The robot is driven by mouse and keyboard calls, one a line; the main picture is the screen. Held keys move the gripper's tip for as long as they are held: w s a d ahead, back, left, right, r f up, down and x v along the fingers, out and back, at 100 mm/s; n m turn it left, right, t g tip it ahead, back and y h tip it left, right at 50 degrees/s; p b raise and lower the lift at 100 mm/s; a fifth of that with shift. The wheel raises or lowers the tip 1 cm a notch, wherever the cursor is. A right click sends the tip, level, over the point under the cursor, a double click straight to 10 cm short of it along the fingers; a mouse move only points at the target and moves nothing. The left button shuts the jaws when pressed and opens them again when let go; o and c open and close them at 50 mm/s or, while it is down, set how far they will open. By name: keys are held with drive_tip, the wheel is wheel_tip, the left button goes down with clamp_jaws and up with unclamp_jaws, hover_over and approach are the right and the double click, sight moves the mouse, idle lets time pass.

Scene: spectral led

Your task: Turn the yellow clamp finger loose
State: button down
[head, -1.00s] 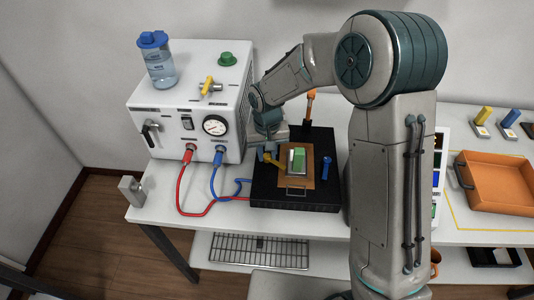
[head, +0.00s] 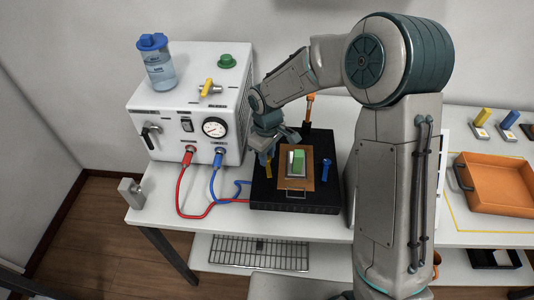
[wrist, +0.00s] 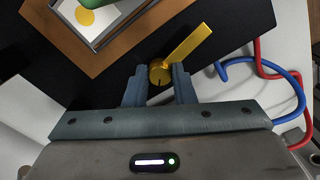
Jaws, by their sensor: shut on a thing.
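The yellow clamp finger (head: 268,170) stands at the left side of the black base (head: 262,198). My gripper (wrist: 160,88) is shut on its round hub (wrist: 160,73), one jaw on each side. In the wrist view the finger's bar (wrist: 187,45) points up and right, away from the brown plate (wrist: 62,50). In the head view the bar points toward the front, beside the plate and clear of it. My gripper (head: 266,150) partly hides the hub there.
A blue clamp finger (head: 326,168) stands right of the plate, an orange upright (head: 309,105) behind it. A white machine (head: 190,95) with red and blue hoses (head: 183,195) stands at left. An orange tray (head: 497,185) lies at far right.

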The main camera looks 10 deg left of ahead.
drive_tip(key=shift+w+a+r+n, duration=0.1)
drive_tip(key=shift+n, duration=0.3)
drive_tip(key=c, duration=1.2)
unclamp_jaws()
wheel_tip(320, 180, up, 14)
